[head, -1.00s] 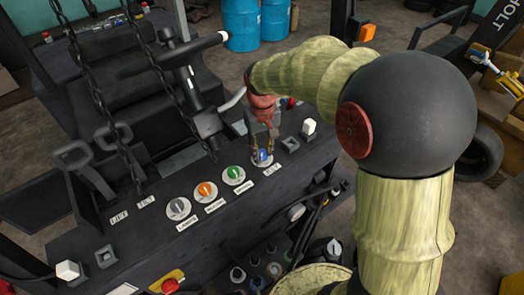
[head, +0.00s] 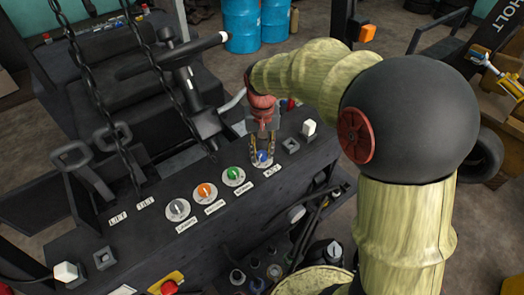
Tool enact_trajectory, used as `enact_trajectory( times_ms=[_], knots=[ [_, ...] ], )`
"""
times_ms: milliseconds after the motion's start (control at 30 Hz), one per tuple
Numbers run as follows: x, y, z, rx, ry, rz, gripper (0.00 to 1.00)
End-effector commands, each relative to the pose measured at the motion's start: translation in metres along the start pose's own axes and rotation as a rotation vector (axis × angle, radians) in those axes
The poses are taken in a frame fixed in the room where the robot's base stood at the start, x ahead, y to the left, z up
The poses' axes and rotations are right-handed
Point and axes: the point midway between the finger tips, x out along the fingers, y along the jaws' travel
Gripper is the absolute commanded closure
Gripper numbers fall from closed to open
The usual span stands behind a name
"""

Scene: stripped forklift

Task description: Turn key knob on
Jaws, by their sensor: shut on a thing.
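The key knob (head: 262,157) is a small blue knob on a light round base, at the right of a row of knobs on the dark panel. A white label with small, hard-to-read letters lies just below it. My gripper (head: 262,151) reaches down from above, with one finger on each side of the blue knob, and is shut on it. The fingers hide the knob's sides, so I cannot tell its exact turn angle.
A green knob (head: 233,175), an orange knob (head: 204,192) and a grey knob (head: 177,209) sit to the left on the panel (head: 130,235). A white block-shaped switch (head: 309,128) stands to the right. A steering column (head: 195,95) and hanging chains (head: 105,120) rise behind the panel.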

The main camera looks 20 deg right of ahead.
Motion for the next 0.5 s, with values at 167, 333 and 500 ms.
enact_trajectory(
  times_ms=[167,333,500],
  knots=[
    [-0.0006,-0.0003,-0.0004,0.001,0.001,-0.001,0.69],
    [-0.0004,-0.0002,-0.0002,0.000,0.001,-0.001,0.60],
    [-0.0002,-0.0001,-0.0001,0.000,0.000,0.000,0.53]
  ],
)
